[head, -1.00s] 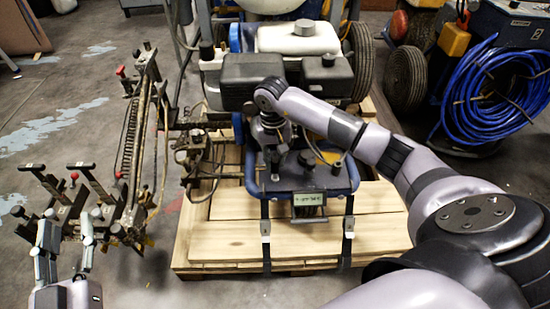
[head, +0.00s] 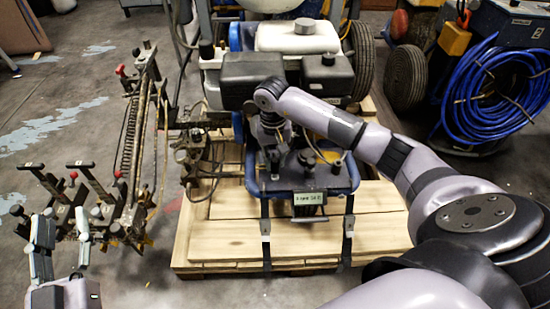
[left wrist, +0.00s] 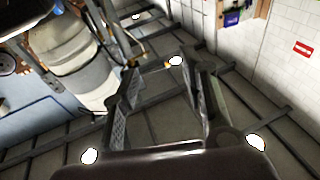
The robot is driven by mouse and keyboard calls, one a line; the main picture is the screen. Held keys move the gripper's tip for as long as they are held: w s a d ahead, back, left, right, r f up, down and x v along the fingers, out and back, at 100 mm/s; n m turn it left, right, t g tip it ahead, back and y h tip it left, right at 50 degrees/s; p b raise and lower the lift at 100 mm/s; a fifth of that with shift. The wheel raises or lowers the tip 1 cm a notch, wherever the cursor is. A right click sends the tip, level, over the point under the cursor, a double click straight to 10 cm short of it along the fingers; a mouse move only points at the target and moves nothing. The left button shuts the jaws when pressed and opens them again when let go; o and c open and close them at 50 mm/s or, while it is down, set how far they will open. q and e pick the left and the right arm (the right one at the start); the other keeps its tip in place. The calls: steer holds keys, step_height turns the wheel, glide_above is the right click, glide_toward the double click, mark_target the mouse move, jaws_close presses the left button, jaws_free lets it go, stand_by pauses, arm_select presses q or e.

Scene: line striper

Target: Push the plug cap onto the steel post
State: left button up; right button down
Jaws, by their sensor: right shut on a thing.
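My right gripper (head: 274,168) points down over the blue-rimmed tray (head: 256,190) at the front of the striper. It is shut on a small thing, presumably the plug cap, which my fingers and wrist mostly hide. The steel post cannot be told apart clearly; small metal fittings (head: 306,158) stand on the tray just right of the gripper. I cannot tell whether cap and post touch. My left gripper (head: 60,234) is open and empty at the lower left, far from the tray. Its spread fingers also show in the left wrist view (left wrist: 166,100).
The striper's engine (head: 252,80) and white tank (head: 298,38) stand behind the tray. A wooden pallet (head: 230,240) lies under it. A lever frame (head: 130,150) stands left, close to my left gripper. A blue hose coil (head: 490,95) is at right.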

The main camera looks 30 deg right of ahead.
arm_select(q)
steer(key=shift+s+d+r+t+h+b, duration=0.1)
steer(key=shift+s+r+t+h+b, duration=0.1)
steer(key=shift+r+t, duration=0.3)
steer(key=shift+s+r+t+h+b, duration=0.1)
steer(key=shift+s+r+t, duration=0.1)
steer(key=shift+r, duration=0.5)
arm_select(e)
steer(key=shift+f, duration=0.35)
stand_by(1.3)
steer(key=shift+f, duration=0.15)
arm_select(q)
steer(key=shift+s+r+t, duration=0.15)
steer(key=shift+r+t, duration=0.35)
steer(key=shift+r, duration=0.3)
steer(key=shift+s+r+t+h+b, duration=0.25)
steer(key=shift+r+t+h+b, duration=0.05)
steer(key=shift+r, duration=0.05)
arm_select(e)
steer(key=shift+f, duration=0.2)
arm_select(q)
steer(key=shift+s+r, duration=0.2)
arm_select(e)
steer(key=shift+f, duration=0.1)
arm_select(q)
steer(key=shift+s+r+t, duration=0.1)
steer(key=shift+r+t, duration=0.05)
steer(key=shift+t, duration=0.15)
